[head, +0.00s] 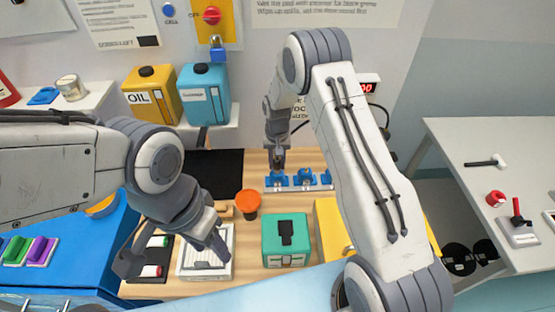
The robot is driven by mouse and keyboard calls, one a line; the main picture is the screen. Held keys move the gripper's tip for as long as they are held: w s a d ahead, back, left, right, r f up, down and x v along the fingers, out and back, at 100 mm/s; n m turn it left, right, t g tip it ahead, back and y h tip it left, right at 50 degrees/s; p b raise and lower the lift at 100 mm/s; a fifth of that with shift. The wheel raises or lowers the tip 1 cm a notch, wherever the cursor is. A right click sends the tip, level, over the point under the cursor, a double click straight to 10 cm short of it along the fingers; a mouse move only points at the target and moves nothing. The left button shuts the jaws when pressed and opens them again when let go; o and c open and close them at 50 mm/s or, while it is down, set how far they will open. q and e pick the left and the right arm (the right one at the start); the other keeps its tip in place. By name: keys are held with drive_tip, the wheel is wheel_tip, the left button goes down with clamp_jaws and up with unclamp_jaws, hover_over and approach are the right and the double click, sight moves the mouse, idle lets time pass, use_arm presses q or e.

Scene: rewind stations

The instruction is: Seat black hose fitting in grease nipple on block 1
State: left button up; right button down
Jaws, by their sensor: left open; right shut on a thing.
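My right gripper (277,158) points down at the back of the wooden bench, shut on a small dark thing, probably the black hose fitting, mostly hidden by the fingers. It is right above the leftmost blue block (276,180) of a row on a pale rail. I cannot tell whether the fitting touches the nipple there. Two more blue blocks, a middle one (303,179) and a right one (326,178), stand beside it; block numbers are not readable. My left gripper (172,262) is open and empty at the front left, over the white ribbed tray (222,274).
An orange cup (248,204) and a teal box (286,252) with a black part stand mid-bench. A yellow box (327,225) is partly behind my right arm. Yellow (152,100) and blue (204,100) jugs stand on the back shelf. A white side table (460,140) is at right.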

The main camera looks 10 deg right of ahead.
drive_tip(key=shift+f, duration=0.15)
drive_tip(key=c, duration=0.6)
unclamp_jaws()
